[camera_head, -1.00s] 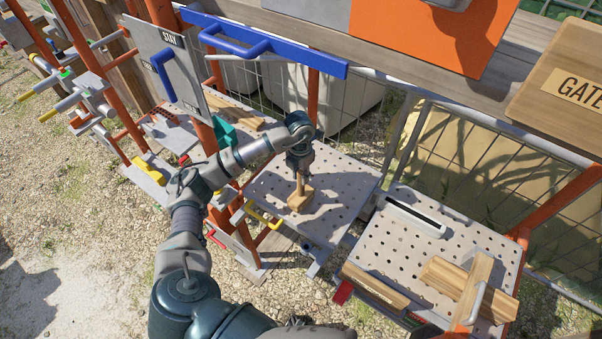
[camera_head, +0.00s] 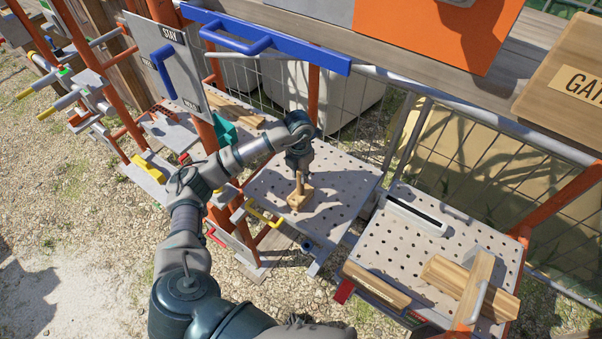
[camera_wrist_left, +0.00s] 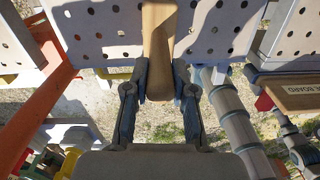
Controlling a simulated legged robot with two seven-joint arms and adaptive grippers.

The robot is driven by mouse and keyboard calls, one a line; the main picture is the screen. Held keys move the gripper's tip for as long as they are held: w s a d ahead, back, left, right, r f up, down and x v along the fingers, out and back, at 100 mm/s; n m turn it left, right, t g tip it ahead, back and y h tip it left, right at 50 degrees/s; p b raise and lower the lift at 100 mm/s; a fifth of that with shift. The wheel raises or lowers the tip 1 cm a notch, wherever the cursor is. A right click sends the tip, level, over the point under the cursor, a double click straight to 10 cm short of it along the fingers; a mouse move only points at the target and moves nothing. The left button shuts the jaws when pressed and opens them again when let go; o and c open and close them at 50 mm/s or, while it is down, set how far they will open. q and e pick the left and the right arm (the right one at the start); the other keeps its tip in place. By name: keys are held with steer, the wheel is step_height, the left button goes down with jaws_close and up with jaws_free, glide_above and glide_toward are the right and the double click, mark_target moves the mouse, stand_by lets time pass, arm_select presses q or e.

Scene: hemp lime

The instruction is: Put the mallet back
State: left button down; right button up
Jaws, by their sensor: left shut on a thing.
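The wooden mallet (camera_head: 299,197) is upright over the perforated grey shelf (camera_head: 345,185) in the middle of the head view, its block-shaped head down and its handle up. I cannot tell whether the head touches the shelf. My left gripper (camera_head: 299,168) is above the head, at the handle's upper part. In the left wrist view, the pale handle (camera_wrist_left: 158,45) runs between the two fingers of the left gripper (camera_wrist_left: 160,82), which are closed on it. The mallet's head is not clear in that view. My right gripper is not in view.
A second perforated shelf (camera_head: 390,240) at right holds wooden blocks (camera_head: 455,280) and a slotted piece (camera_head: 416,216). Orange posts (camera_head: 203,125), a blue handle bar (camera_head: 265,43) and a yellow handle (camera_head: 263,216) are near my left arm. Gravel lies at left.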

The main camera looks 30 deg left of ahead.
arm_select(q)
steer(key=c, duration=1.3)
jaws_free()
steer(key=shift+a, duration=0.1)
steer(key=o, duration=0.4)
steer(key=shift+a, duration=0.15)
steer(key=shift+a+f, duration=0.2)
steer(key=shift+a, duration=0.2)
step_height(320, 180, up, 7)
steer(key=shift+d+f, duration=0.15)
steer(key=shift+f, duration=0.05)
steer(key=shift+a+r, duration=0.35)
steer(key=shift+a, duration=0.05)
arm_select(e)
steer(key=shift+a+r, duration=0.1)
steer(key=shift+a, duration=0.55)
arm_select(q)
steer(key=shift+a, duration=0.1)
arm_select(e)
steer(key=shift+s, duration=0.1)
